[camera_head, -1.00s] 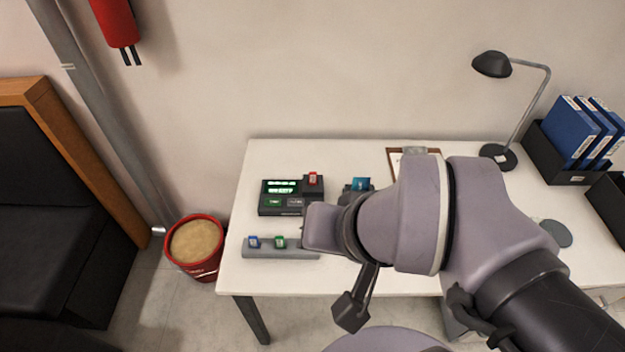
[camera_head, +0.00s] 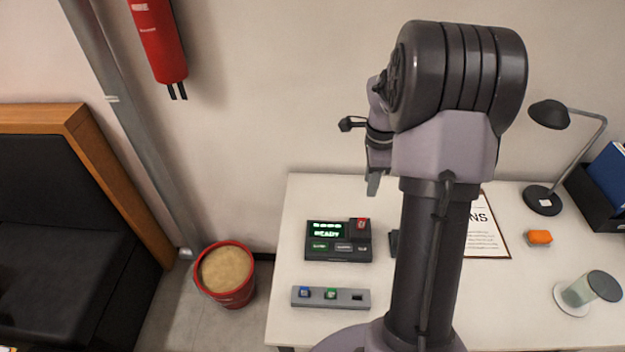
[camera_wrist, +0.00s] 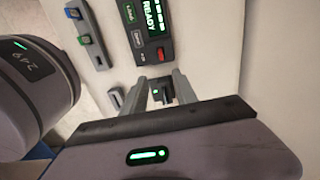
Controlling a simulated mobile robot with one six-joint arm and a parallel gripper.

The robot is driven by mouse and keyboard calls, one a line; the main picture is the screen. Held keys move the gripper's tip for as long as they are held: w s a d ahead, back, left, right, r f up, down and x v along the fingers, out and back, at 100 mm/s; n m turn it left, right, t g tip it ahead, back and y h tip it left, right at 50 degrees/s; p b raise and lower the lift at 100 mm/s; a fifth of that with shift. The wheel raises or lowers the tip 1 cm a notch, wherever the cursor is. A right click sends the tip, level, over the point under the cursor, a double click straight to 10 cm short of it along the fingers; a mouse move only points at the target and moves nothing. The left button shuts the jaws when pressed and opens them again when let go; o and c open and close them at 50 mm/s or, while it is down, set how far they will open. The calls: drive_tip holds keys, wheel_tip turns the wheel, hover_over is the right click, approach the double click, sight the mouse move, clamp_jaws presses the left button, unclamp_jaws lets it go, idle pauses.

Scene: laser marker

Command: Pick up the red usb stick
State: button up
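The red usb stick (camera_head: 362,223) stands at the upper right corner of a dark device (camera_head: 338,254) with a green "READY" display. In the wrist view the red usb stick (camera_wrist: 139,55) shows beside the device's display, beyond my fingertips. My gripper (camera_head: 373,186) is raised above the table behind the device, with its fingers pointing down. In the wrist view my gripper (camera_wrist: 157,80) has its two fingers apart, with nothing held between them. A small dark object (camera_wrist: 165,93) shows in the gap beyond them.
A grey rack (camera_head: 330,297) in front of the device holds a blue stick (camera_head: 305,292) and a green stick (camera_head: 331,294); its right slot is empty. A lamp (camera_head: 543,198), an orange item (camera_head: 539,237) and a glass (camera_head: 590,289) stand to the right. My arm hides the table's middle.

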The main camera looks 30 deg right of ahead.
drive_tip(key=b, duration=0.5)
approach(362, 218)
drive_tip(key=f, duration=0.2)
drive_tip(key=s+f, duration=0.1)
drive_tip(key=f, duration=0.2)
drive_tip(key=shift+s+d+f, duration=0.1)
drive_tip(key=shift+d+f, duration=0.1)
drive_tip(key=shift+f, duration=0.1)
drive_tip(key=f+b, duration=0.1)
drive_tip(key=f, duration=0.1)
drive_tip(key=w+f+b, duration=0.1)
drive_tip(key=f, duration=0.2)
drive_tip(key=shift+w+a+f+b, duration=0.1)
drive_tip(key=shift+a+f+b, duration=0.05)
drive_tip(key=shift+f+b, duration=0.15)
drive_tip(key=shift+r, duration=0.2)
drive_tip(key=shift+c, duration=0.6)
clamp_jaws()
